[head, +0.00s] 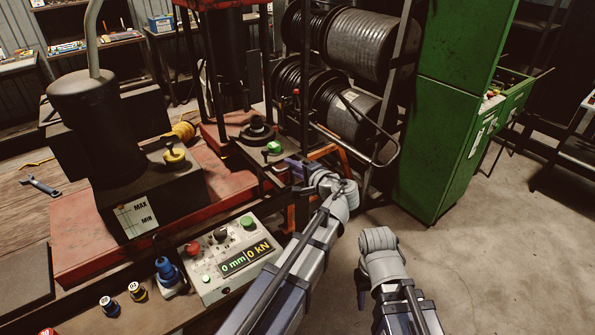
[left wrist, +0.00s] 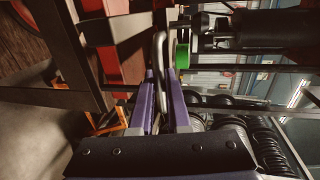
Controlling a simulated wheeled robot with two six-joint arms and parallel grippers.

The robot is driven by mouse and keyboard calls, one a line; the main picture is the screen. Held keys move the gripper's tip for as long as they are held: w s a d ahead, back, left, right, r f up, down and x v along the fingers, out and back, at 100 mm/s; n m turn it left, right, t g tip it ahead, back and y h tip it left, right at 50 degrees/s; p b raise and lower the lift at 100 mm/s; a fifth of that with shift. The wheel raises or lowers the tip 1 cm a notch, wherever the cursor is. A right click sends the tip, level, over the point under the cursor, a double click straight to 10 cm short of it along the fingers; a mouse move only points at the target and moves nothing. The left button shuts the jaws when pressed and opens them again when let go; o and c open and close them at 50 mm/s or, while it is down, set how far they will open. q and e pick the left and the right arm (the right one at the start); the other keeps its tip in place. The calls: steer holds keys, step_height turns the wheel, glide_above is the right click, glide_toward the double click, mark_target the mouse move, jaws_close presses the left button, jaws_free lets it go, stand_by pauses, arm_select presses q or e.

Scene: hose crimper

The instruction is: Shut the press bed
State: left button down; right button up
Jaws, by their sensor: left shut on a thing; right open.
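The press (head: 195,90) has red plates and dark columns, with a black round die (head: 258,130) on its bed (head: 228,134). A green-topped piece (head: 274,147) stands near the bed's front right; green also shows in the left wrist view (left wrist: 182,56). My left gripper (head: 294,170) is at the front edge of the press. In the left wrist view its purple fingers (left wrist: 160,88) are shut on a grey bar handle (left wrist: 159,48). How far the bed is pulled out cannot be told.
A black cylinder unit (head: 95,125) stands left on the bench. A hose reel rack (head: 345,80) and green cabinet (head: 455,100) stand behind my left arm. The floor at right is clear.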

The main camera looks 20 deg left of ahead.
mark_target(278, 150)
arm_select(q)
steer(key=r+x, duration=0.1)
steer(key=x, duration=0.4)
steer(key=r+x, duration=0.1)
steer(key=x, duration=0.4)
steer(key=r+x, duration=0.1)
steer(key=x, duration=0.4)
steer(key=shift+w+a+r, duration=0.1)
steer(key=shift+w+a, duration=0.25)
steer(key=shift+a, duration=0.15)
steer(key=shift+w+a, duration=0.15)
steer(key=shift+r, duration=0.1)
steer(key=c, duration=0.9)
jaws_free()
steer(key=shift+a, duration=0.15)
steer(key=p+v, duration=0.1)
steer(key=v, duration=0.7)
steer(key=shift+w+p, duration=0.1)
steer(key=shift+p, duration=0.25)
